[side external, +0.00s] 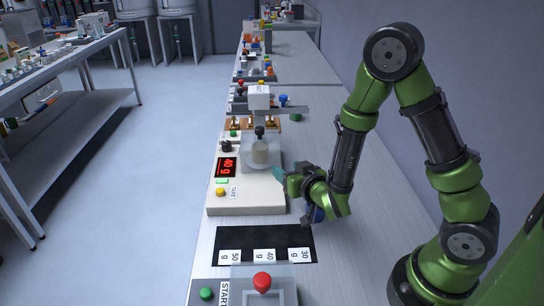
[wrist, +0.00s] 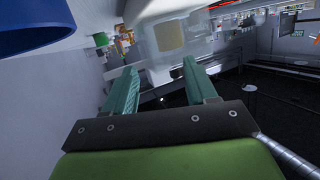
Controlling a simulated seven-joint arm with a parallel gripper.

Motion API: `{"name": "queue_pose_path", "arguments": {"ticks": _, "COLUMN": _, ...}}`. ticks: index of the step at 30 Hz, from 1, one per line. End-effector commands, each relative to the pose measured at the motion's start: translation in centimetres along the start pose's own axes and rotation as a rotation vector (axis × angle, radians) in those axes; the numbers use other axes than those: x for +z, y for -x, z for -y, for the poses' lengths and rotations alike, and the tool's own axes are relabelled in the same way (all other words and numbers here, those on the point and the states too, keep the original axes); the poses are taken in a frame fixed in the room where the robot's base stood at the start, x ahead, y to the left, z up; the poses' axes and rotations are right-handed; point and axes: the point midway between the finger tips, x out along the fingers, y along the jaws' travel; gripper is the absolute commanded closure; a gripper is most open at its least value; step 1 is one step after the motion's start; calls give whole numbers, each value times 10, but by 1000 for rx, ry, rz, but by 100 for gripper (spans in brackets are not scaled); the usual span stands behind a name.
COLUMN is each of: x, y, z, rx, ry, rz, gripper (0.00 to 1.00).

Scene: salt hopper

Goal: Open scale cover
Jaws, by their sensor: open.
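The scale (side external: 246,195) is a cream box on the bench, with a red display reading 40 g. On its far part sits a clear cover (side external: 248,163) with a black knob (side external: 259,131) on top. The cover looks closed over a pale-filled jar (side external: 260,152). The jar also shows blurred through the clear cover in the wrist view (wrist: 169,37). My gripper (side external: 279,173) is just right of the scale, low beside the cover. Its teal fingers (wrist: 160,72) are apart with nothing held between them. Whether a fingertip touches the scale I cannot tell.
A black mat (side external: 282,239) with 50 g, 40 g and 30 g labels lies in front of the scale. A white-topped dispenser (side external: 260,97) stands behind.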

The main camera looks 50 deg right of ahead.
Motion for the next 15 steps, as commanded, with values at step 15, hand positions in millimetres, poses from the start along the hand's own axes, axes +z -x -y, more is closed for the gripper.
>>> {"name": "queue_pose_path", "arguments": {"ticks": 15, "x": -55, "y": -14, "z": 13, "rx": -52, "ry": 71, "rz": -263, "gripper": 43}}
